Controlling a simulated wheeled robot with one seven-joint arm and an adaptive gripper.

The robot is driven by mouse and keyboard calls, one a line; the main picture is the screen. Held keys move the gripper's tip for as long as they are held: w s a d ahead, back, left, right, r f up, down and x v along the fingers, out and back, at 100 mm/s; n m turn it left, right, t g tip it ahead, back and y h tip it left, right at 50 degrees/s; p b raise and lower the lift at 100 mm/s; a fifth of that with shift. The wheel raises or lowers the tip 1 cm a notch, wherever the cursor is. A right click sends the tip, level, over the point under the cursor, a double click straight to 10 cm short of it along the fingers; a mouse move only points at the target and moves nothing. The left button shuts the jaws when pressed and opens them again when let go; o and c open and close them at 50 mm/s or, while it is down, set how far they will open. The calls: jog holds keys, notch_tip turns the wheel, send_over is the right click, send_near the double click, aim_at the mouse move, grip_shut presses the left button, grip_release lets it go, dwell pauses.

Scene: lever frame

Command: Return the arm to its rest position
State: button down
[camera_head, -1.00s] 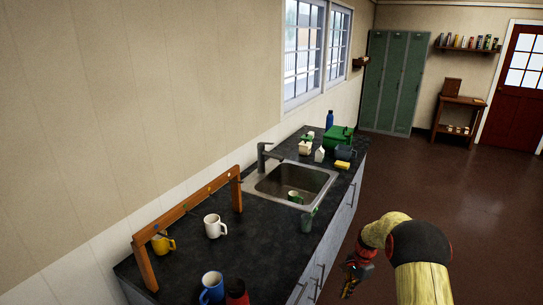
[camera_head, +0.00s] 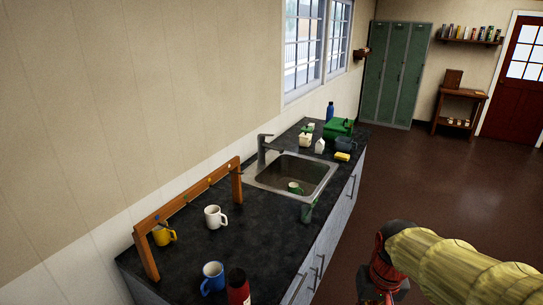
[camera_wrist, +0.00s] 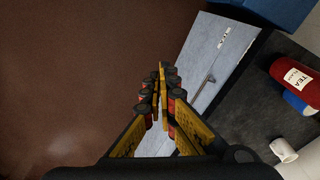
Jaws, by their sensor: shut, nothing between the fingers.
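My arm shows at the lower right of the head view, out over the floor beside the counter. My gripper (camera_head: 378,296) hangs at its end, partly cut off by the bottom edge. In the wrist view my gripper (camera_wrist: 163,68) is shut, its fingers together with nothing between them. It points down past the cabinet fronts (camera_wrist: 220,60) and touches nothing that I can see. The wooden lever frame (camera_head: 190,200) stands on the dark counter (camera_head: 250,235) by the wall.
A yellow mug (camera_head: 163,234), white mug (camera_head: 214,217), blue mug (camera_head: 212,278) and red container (camera_head: 238,288) stand on the counter. A sink (camera_head: 300,172) holds a green mug (camera_head: 295,188). Green lockers (camera_head: 397,75) stand far back. The brown floor (camera_head: 420,180) is clear.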

jog(key=s+a+r+n+t, duration=0.1)
jog(key=s+r+t, duration=0.3)
jog(key=s+r, duration=0.5)
jog(key=shift+s+a, duration=0.65)
jog(key=shift+a, duration=0.25)
